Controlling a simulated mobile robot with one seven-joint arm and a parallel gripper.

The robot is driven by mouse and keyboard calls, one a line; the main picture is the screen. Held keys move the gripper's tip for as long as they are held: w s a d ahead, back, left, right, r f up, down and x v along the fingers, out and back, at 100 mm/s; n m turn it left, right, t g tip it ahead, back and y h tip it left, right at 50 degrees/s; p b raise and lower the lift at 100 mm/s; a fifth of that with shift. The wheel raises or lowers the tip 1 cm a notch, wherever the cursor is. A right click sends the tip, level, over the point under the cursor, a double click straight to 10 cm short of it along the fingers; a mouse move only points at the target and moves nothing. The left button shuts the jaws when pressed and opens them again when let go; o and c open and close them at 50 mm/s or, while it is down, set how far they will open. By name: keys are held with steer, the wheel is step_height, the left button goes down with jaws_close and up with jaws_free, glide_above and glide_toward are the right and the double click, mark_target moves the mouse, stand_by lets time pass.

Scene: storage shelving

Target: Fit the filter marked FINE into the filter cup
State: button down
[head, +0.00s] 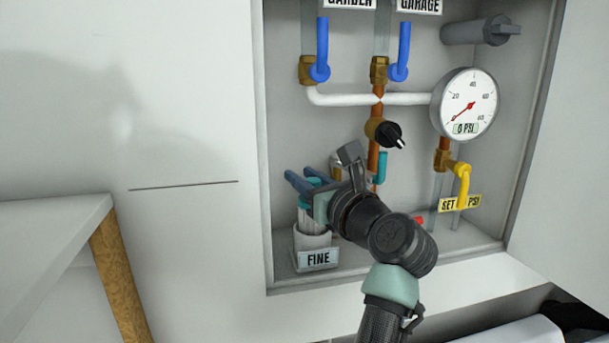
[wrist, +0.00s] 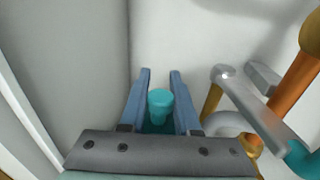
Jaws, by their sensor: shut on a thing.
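A pale round holder (head: 312,240) with a FINE label (head: 318,259) stands on the cabinet floor at the lower left in the head view. A teal filter (head: 309,210) shows just above the holder's mouth. My gripper (head: 300,176) is above the holder, and its blue fingers are shut on the filter. In the wrist view the filter's round teal top (wrist: 160,100) sits between the two fingers (wrist: 160,73). The filter's lower end is hidden, so I cannot tell whether it is still inside the holder. I cannot make out the filter cup for certain.
Copper pipe (head: 373,160) with a black knob (head: 384,133) and a teal part (head: 381,168) stands right of my gripper. A gauge (head: 465,104) reads 0 PSI. A yellow valve handle (head: 463,182) is below it. The cabinet's left wall is close to the holder.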

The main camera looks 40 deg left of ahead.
steer(key=c, duration=0.5)
jaws_free()
steer(key=shift+c, duration=0.2)
steer(key=shift+d, duration=0.1)
steer(key=b+v, duration=0.6)
steer(key=v, duration=0.7)
